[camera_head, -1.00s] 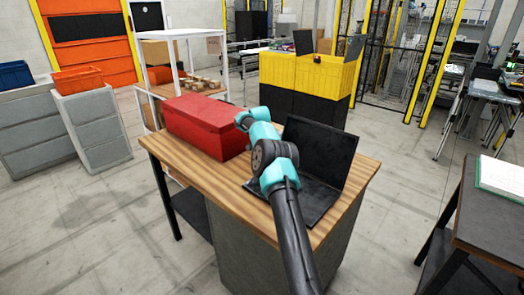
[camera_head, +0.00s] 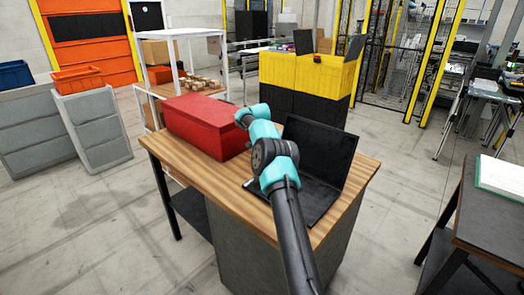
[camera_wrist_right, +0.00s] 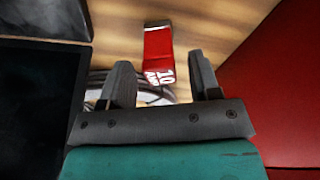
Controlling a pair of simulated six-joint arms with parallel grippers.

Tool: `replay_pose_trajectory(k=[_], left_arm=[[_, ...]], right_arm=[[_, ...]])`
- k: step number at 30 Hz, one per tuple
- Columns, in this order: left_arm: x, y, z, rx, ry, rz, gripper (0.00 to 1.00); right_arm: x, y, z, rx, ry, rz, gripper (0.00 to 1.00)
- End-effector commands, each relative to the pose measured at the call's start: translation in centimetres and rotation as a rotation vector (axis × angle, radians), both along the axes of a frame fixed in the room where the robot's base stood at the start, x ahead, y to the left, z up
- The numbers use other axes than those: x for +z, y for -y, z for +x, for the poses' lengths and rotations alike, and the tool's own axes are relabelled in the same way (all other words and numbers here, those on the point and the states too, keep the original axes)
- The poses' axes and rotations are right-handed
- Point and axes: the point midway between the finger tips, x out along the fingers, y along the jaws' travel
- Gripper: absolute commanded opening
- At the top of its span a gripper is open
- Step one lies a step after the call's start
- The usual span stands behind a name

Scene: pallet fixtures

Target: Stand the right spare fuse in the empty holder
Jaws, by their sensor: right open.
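The fuse is too small or hidden to make out in the head view, where my right arm reaches over the table. I cannot make out the empty holder or a second fuse. My left gripper is not in view.
The wooden table (camera_head: 215,188) carries a red box (camera_head: 205,125) and an open black laptop (camera_head: 318,152), one on each side of my arm. In the wrist view, a pale object with grey curved lines (camera_wrist_right: 98,90) lies by the fingers. A dark table (camera_head: 488,222) stands at the right.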

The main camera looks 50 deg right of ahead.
Motion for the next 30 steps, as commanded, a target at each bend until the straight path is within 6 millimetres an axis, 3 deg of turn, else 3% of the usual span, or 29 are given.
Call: replay_pose_trajectory(k=[15,21,30], left_arm=[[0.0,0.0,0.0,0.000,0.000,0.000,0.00],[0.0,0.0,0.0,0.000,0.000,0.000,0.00],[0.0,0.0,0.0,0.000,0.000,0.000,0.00]], right_arm=[[9.0,-1.2,-0.5,-0.001,0.002,-0.001,0.57],[10.6,-1.5,-0.6,0.000,0.001,0.000,0.57],[10.8,-1.5,-0.6,0.000,0.000,0.000,0.57]])
